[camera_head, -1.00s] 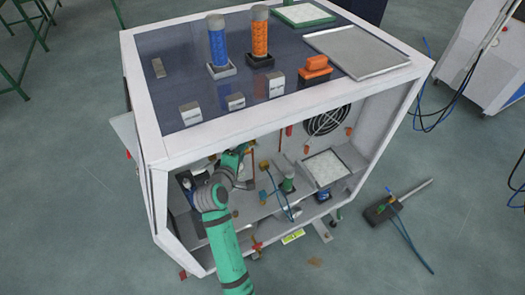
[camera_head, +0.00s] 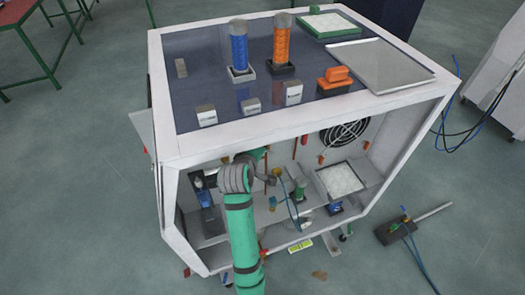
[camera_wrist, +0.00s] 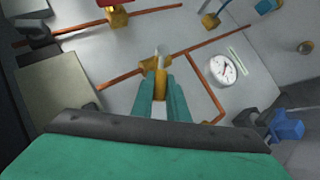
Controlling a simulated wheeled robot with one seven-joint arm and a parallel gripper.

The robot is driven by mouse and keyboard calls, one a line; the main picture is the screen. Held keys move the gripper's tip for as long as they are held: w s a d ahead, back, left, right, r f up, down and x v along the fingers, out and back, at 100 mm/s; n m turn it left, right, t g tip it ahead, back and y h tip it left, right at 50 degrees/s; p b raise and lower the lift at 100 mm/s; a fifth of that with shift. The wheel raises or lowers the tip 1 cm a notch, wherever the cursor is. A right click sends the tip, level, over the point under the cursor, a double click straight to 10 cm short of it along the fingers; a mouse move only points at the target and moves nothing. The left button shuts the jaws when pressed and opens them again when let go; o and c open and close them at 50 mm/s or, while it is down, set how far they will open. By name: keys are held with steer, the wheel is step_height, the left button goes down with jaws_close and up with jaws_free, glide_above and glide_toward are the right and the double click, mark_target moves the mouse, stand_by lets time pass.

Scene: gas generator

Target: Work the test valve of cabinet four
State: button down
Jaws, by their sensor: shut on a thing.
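The open white cabinet (camera_head: 172,190) fills the middle of the head view, and my green arm reaches into its front. In the wrist view my gripper (camera_wrist: 161,88) is shut on a small brass valve (camera_wrist: 159,64) with a pale tip. The valve sits on a copper pipe along the cabinet's back wall. The fingers hide its lower part. I cannot read any label that numbers it. In the head view my arm hides the fingertips.
In the wrist view, a red-handled brass fitting (camera_wrist: 118,17), another brass fitting (camera_wrist: 210,20), a round gauge (camera_wrist: 222,70) and a blue part (camera_wrist: 285,129) are nearby. Blue (camera_head: 239,50) and orange (camera_head: 282,42) columns stand on top. A black device (camera_head: 396,230) lies on the floor at right.

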steer(key=c, duration=1.7)
jaws_free()
steer(key=shift+c, duration=0.2)
steer(key=s+a+r, duration=0.1)
steer(key=s, duration=0.7)
steer(key=s+a+r, duration=0.1)
steer(key=s, duration=0.7)
steer(key=shift+a+r, duration=0.3)
steer(key=shift+r, duration=0.05)
